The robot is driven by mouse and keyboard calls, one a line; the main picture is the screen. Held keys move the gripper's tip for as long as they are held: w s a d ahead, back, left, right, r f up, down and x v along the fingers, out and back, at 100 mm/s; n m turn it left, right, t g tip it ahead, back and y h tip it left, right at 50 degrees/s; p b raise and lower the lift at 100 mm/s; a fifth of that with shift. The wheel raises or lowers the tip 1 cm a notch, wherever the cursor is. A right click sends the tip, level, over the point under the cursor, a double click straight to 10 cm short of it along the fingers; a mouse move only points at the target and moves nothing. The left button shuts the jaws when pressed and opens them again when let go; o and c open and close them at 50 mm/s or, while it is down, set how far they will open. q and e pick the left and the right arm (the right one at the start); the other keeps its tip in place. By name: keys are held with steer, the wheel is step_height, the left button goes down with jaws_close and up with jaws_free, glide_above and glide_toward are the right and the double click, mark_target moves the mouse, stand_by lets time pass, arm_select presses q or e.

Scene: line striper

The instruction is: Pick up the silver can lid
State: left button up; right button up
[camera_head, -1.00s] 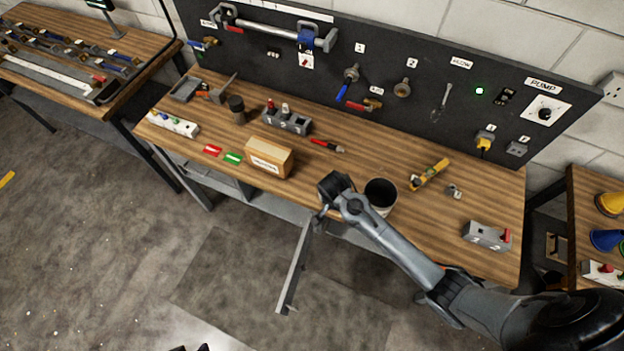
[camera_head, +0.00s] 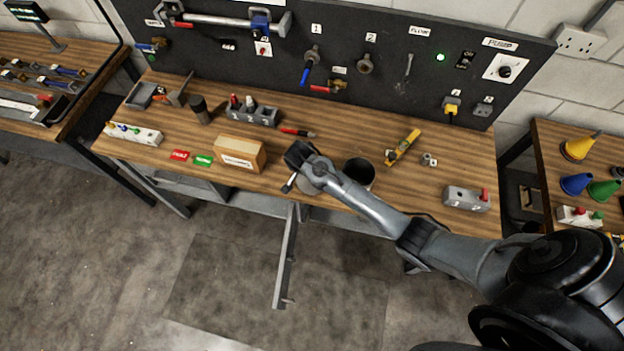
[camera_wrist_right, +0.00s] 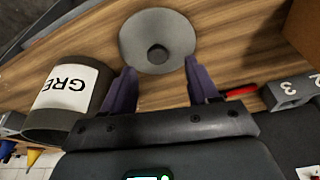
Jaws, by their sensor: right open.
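The silver can lid is a round grey disc (camera_wrist_right: 136,41) with a dark knob in its middle, lying on the wooden bench in the right wrist view. In the head view a pale grey part (camera_head: 307,185) under my right gripper looks like it, mostly covered by the arm. My right gripper (camera_wrist_right: 159,68) is open, its two purple-grey fingers pointing towards the lid's near edge with nothing between them. The dark can (camera_wrist_right: 45,120) with a white label reading "GRE" stands beside the fingers; in the head view the can (camera_head: 358,172) is open-topped. My left gripper is out of view.
A cardboard box (camera_head: 240,153) stands left of my right gripper. A red marker (camera_head: 298,132) and a grey numbered block (camera_head: 250,113) lie behind it. A yellow level (camera_head: 403,147) and a grey block with a red knob (camera_head: 467,198) are to the right. The bench's front edge is close.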

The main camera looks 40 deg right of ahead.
steer(key=shift+x, duration=2.4)
steer(key=shift+s+d, duration=0.1)
steer(key=shift+d, duration=0.05)
steer(key=c, duration=1.1)
